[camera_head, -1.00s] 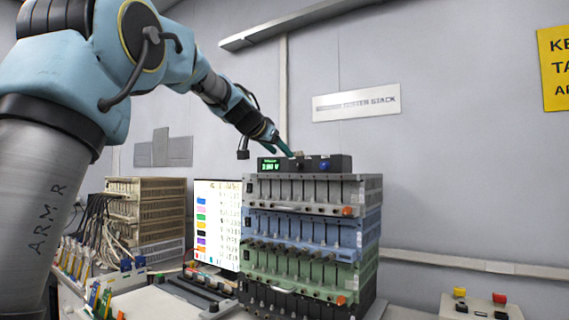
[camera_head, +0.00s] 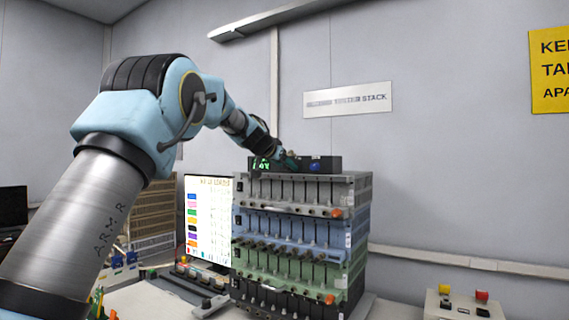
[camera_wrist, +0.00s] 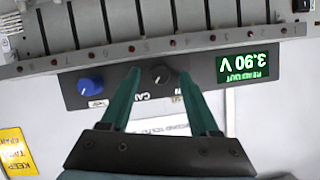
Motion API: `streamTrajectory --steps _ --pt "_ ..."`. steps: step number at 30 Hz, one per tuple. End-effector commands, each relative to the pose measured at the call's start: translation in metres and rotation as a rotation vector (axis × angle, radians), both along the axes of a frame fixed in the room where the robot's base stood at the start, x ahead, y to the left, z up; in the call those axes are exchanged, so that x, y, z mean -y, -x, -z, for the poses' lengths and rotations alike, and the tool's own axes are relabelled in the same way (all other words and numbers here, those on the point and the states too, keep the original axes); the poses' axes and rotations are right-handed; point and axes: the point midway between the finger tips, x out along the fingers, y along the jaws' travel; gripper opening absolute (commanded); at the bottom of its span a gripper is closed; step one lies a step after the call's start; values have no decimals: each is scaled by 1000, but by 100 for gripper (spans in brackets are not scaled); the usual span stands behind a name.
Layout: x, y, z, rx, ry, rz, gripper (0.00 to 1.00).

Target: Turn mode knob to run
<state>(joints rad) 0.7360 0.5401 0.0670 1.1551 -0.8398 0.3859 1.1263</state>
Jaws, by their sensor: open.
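A dark control box (camera_head: 330,163) sits on top of the tester stack, with a green lit display (camera_head: 261,164) and a blue knob (camera_head: 315,166). The blue knob (camera_wrist: 90,85) is left of the fingers.
The stack has a grey unit (camera_head: 350,195), with blue and green units beneath. A lit monitor (camera_head: 203,215) stands to its left. A small box with yellow and red buttons (camera_head: 462,304) is at lower right.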

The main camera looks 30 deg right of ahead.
Motion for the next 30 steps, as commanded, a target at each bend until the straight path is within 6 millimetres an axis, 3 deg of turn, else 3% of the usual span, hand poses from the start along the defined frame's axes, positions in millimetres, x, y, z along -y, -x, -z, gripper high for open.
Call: streamTrajectory --steps 4,20,30 --pt "0 0 0 0 0 0 61" --pt "0 0 0 0 0 0 1" --pt "0 0 0 -3 2 0 0"
